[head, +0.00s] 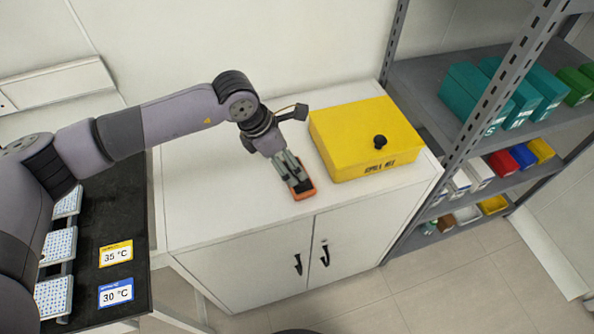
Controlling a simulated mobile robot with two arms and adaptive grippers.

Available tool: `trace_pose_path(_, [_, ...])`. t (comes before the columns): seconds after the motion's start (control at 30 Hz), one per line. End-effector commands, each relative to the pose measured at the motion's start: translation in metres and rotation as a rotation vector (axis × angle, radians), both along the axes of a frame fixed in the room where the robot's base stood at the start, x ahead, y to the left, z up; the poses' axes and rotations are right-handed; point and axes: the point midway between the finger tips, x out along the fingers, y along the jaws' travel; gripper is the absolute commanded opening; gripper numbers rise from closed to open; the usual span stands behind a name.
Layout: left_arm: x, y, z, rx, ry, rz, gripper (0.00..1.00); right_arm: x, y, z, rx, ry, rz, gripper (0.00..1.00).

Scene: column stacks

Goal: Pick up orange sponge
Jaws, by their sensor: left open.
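The orange sponge (305,195) lies on the white cabinet top (215,205), near its front edge and left of a yellow box. My left gripper (300,185) points down at the sponge, with its fingers right over it or at it. The fingers are open and cover part of the sponge. I cannot tell whether they touch it. My right gripper is not in view.
The yellow box (350,130) with a black knob stands close to the right of my left gripper. A grey metal shelf (420,75) with coloured bins is at the right. A dark bench (118,205) with white racks and temperature signs is at the left.

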Motion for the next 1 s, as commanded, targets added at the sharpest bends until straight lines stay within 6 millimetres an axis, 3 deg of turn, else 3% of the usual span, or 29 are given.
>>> trace_pose_path(0.23, [0.007, -0.016, -0.022, 0.001, 0.004, 0.0, 0.86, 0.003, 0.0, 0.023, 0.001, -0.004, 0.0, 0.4])
trace_pose_path(0.4, [0.01, -0.023, -0.042, 0.001, 0.001, 0.0, 0.86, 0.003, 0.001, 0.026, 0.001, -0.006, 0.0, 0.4])
trace_pose_path(0.67, [0.011, -0.023, -0.046, 0.0, 0.0, 0.0, 0.86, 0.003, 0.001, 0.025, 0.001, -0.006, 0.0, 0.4])
trace_pose_path(1.0, [0.011, -0.023, -0.046, 0.0, 0.0, 0.0, 0.64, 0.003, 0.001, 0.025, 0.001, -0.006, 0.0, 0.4])
